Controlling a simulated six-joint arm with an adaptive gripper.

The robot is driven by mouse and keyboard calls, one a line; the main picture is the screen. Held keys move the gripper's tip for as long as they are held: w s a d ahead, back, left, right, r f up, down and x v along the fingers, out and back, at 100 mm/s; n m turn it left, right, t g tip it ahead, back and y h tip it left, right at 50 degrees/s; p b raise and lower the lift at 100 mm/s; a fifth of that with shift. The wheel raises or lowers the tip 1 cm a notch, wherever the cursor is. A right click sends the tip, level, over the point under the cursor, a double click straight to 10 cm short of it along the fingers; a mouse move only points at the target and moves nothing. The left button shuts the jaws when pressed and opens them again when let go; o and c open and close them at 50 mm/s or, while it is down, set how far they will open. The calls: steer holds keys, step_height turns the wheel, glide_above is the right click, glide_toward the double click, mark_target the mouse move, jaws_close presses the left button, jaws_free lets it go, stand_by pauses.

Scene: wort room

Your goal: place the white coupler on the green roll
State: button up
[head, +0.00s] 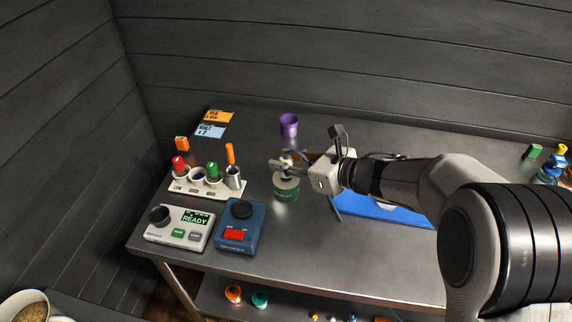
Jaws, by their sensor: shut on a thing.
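The green roll (286,193) stands upright on the metal table, left of my arm. The white coupler (287,182) shows as a small pale piece at the top of the roll, partly hidden by my fingers. My gripper (281,167) reaches in from the right and is shut on the white coupler, directly over the roll. From this view I cannot tell whether the coupler touches the roll.
A purple cup (289,124) stands behind the gripper. A white rack (207,187) with colored items is at left, behind a grey READY box (180,228) and a blue switch box (239,226). A blue tray (385,212) lies under my arm. The table front is clear.

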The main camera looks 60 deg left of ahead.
steer(key=shift+f, duration=0.85)
steer(key=shift+f, duration=0.15)
steer(key=o, duration=1.1)
steer(key=shift+r, duration=0.2)
steer(key=shift+v, duration=6)
